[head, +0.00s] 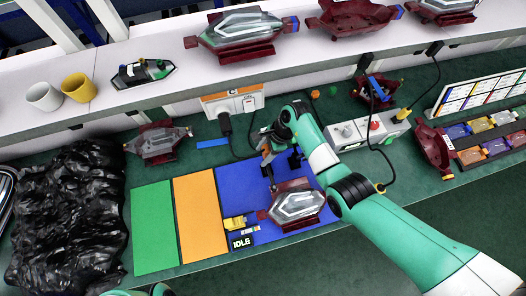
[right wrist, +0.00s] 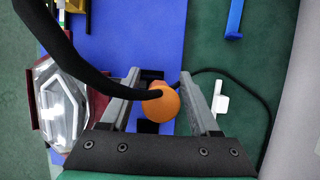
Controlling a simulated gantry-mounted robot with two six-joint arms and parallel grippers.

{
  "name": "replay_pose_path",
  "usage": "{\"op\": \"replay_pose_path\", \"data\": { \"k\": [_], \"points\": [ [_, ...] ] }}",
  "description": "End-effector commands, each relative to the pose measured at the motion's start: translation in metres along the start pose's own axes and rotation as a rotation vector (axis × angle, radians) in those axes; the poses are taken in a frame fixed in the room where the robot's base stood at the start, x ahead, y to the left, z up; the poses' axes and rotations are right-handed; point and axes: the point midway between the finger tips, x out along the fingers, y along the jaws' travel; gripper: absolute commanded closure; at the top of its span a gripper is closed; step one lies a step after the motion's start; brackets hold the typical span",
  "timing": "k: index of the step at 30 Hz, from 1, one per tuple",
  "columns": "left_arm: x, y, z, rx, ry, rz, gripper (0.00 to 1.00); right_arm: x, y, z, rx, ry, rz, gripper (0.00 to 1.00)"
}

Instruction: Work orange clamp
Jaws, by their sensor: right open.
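The orange clamp part, a rounded orange knob (right wrist: 165,101), lies between the two fingers of my right gripper (right wrist: 163,88) in the right wrist view. The fingers stand apart, with visible gaps on both sides of the knob. In the head view my right gripper (head: 268,152) is above the upper part of the blue mat (head: 232,180), and the clamp is mostly hidden there. A tail lamp (head: 298,205) in a dark red housing lies on the blue mat, below the gripper; it also shows at the left of the wrist view (right wrist: 62,110). My left gripper is not seen.
A black curved strand (right wrist: 75,60) crosses the wrist view to the knob. Green (head: 153,225) and orange (head: 200,215) mats lie to the left. A control box (head: 365,130) and cables are right of the gripper. A black bag (head: 68,215) fills the far left.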

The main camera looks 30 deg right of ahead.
Motion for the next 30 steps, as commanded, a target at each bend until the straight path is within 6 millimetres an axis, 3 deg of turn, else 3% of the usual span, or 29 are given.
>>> {"op": "replay_pose_path", "data": {
  "k": [7, 18, 30],
  "points": [
    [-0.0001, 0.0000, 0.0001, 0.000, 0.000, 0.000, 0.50, 0.0012, -0.0001, 0.0003, 0.000, 0.000, -0.001, 0.38],
    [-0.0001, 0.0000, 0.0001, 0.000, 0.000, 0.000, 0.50, 0.0010, 0.0000, 0.0003, 0.000, 0.000, 0.000, 1.00],
    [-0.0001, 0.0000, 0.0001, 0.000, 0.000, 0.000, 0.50, 0.0009, 0.0001, 0.0003, 0.000, 0.000, 0.000, 1.00]
  ]
}}
